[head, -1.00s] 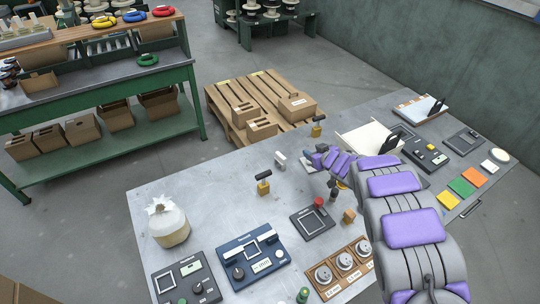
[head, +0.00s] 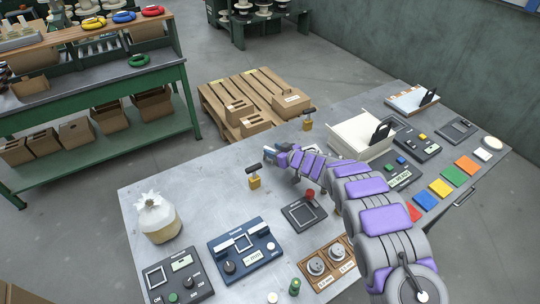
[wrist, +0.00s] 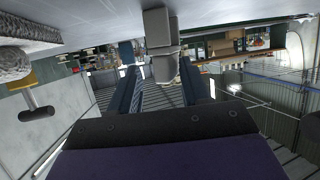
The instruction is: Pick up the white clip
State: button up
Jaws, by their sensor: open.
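The white clip (wrist: 160,42) shows in the wrist view as a pale grey-white block standing on the tabletop, which appears at the top of that view. My gripper (wrist: 158,68) is open, with one dark finger on each side of the clip. The clip lies between or just beyond the fingertips; I cannot tell whether either finger touches it. In the head view my gripper (head: 271,154) is low over the table's far middle, and it mostly hides the clip there.
A yellow block with a black handle (head: 254,178) stands close left of my gripper; its black handle shows in the wrist view (wrist: 37,113). A similar one (head: 308,121) stands behind. A white tray (head: 358,137) is to the right.

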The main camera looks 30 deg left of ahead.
aim_at(269, 148)
jog(key=shift+w, duration=0.15)
jog(key=a, duration=0.1)
jog(key=a+f, duration=0.1)
jog(key=a, duration=0.1)
jog(key=a+f, duration=0.1)
jog(key=shift+a, duration=0.2)
jog(key=shift+w+d+r, duration=0.15)
jog(key=shift+d+r, duration=0.05)
jog(key=shift+d, duration=0.3)
jog(key=shift+w+d+r, duration=0.1)
jog(key=shift+d+r, duration=0.05)
jog(key=shift+d, duration=0.35)
jog(key=c, duration=0.6)
jog(key=shift+a, duration=0.2)
jog(key=shift+c, duration=1.3)
jog(key=shift+a+f, duration=0.1)
jog(key=shift+a, duration=0.3)
grip_shut()
